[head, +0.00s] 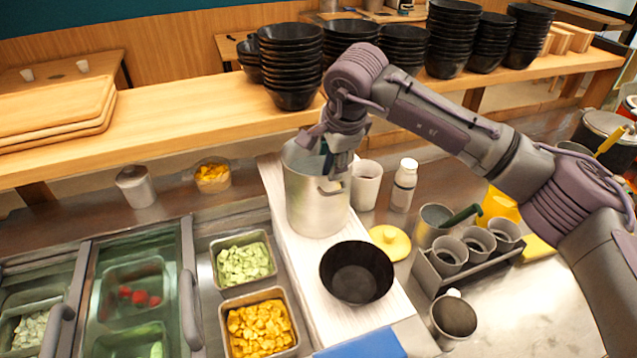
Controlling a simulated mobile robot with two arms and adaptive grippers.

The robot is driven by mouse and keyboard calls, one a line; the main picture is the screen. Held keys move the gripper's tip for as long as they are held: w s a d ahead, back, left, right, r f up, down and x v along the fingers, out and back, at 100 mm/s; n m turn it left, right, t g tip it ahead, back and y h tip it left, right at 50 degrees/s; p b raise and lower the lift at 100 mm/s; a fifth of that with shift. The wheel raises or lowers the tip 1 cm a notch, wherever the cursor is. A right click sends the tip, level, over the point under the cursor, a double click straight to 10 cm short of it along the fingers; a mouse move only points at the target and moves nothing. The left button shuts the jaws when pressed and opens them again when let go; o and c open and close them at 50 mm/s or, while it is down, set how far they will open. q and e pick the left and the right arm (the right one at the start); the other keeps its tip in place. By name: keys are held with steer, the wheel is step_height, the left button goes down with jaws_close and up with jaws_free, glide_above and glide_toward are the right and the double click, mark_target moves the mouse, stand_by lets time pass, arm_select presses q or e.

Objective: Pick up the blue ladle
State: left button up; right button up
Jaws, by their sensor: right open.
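My right gripper (338,168) reaches in from the right and points down at the rim of a tall metal pot (313,205). It is open, with its fingers at the pot's mouth. A small bluish patch (325,147) shows between the parts of the gripper; it may be part of the blue ladle, but I cannot tell. The rest of the ladle and the inside of the pot are hidden by my gripper and the pot wall. My left gripper is not in view.
A black bowl (356,273) sits on the white board in front of the pot. A white cup (366,186) and a white bottle (404,185) stand right of the pot. Stacked black bowls (291,62) line the shelf behind. Topping trays (246,237) lie to the left.

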jaws_close()
steer(key=shift+r, duration=0.1)
stand_by(0.3)
step_height(320, 180, up, 9)
steer(key=b, duration=0.2)
steer(key=shift+b, duration=0.4)
steer(key=shift+r, duration=0.45)
